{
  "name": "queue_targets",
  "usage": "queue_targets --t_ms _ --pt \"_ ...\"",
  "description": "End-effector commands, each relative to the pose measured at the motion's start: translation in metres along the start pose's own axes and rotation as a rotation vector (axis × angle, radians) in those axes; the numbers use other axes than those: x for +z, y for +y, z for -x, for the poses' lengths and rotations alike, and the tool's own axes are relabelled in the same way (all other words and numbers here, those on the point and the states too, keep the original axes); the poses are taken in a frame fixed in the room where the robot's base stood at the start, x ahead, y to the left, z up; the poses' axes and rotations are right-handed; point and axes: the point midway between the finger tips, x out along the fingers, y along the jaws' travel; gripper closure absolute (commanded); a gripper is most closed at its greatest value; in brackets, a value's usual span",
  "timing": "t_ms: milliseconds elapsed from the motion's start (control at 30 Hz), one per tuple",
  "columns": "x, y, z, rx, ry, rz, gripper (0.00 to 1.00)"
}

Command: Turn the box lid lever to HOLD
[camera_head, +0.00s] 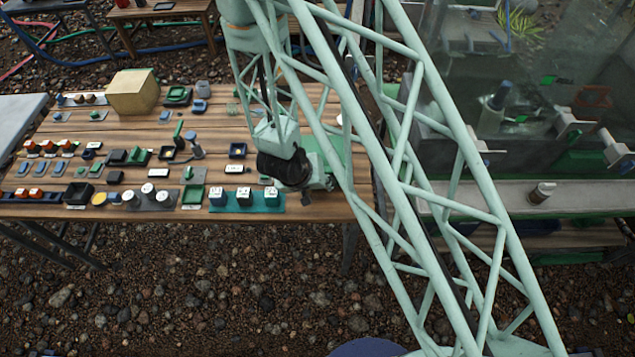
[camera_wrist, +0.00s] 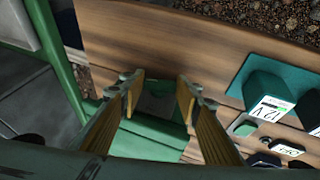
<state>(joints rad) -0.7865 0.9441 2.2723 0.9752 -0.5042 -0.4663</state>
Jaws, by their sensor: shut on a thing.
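My gripper (camera_wrist: 160,90) is shut on a dark green part (camera_wrist: 158,103) between its two yellow-padded fingers. This seems to be the box lid lever, but its shape is largely hidden. It is at a green box-like surface (camera_wrist: 150,140), much of which the fingers and wrist cover. In the head view my gripper (camera_head: 318,182) is low at the right end of the wooden table, in front of a green surface (camera_head: 332,153). I cannot read a HOLD mark in either view.
The wooden table (camera_head: 60,210) carries several small dark, green and orange parts. A teal strip (camera_head: 275,208) with labelled blocks lies near the front edge, left of my gripper; its teal base (camera_wrist: 245,68) shows at right in the wrist view. A yellowish box (camera_head: 133,92) stands further back.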

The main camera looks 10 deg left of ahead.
Motion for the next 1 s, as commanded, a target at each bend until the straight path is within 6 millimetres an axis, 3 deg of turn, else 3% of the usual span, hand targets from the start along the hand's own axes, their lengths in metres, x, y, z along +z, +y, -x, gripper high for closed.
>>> queue_targets --t_ms 1000 --pt "-0.002 -0.0025 0.002 0.126 0.002 0.051 0.8"
